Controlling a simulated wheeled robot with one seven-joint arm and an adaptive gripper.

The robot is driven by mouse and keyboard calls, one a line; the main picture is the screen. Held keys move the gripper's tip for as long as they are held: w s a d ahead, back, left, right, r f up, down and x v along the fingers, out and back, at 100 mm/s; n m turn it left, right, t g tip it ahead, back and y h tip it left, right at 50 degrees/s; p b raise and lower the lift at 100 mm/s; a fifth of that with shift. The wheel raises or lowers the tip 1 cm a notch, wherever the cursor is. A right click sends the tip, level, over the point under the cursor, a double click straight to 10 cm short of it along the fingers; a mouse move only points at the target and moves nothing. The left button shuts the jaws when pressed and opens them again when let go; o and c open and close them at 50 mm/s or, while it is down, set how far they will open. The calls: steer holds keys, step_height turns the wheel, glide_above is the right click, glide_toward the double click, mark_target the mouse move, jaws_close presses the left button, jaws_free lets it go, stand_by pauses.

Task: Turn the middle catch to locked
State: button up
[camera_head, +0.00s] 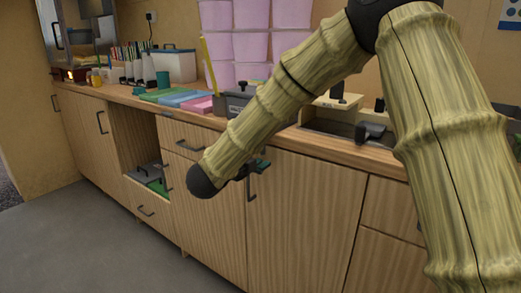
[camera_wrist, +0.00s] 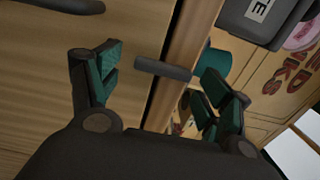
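In the wrist view a short dark grey bar (camera_wrist: 162,68) lies across the edge between a wooden front and the strip beside it. It may be the middle catch, but no marking for locked or unlocked shows. My gripper (camera_wrist: 160,64) is open, its teal-padded fingers on either side of the bar with gaps to both. In the head view my arm covers most of my gripper; only a teal and dark part (camera_head: 262,165) shows in front of the cabinet. I cannot make out a row of catches in either view.
The counter (camera_head: 300,140) carries a grey box (camera_head: 238,103), coloured trays (camera_head: 170,97) and a wooden stand (camera_head: 330,108). Cabinet fronts below have dark handles (camera_head: 251,188). A dark handle (camera_wrist: 72,5) and a labelled grey box (camera_wrist: 258,18) show in the wrist view. The floor (camera_head: 90,240) is clear at left.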

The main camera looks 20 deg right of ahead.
steer(key=shift+a, duration=0.15)
steer(key=v, duration=1.2)
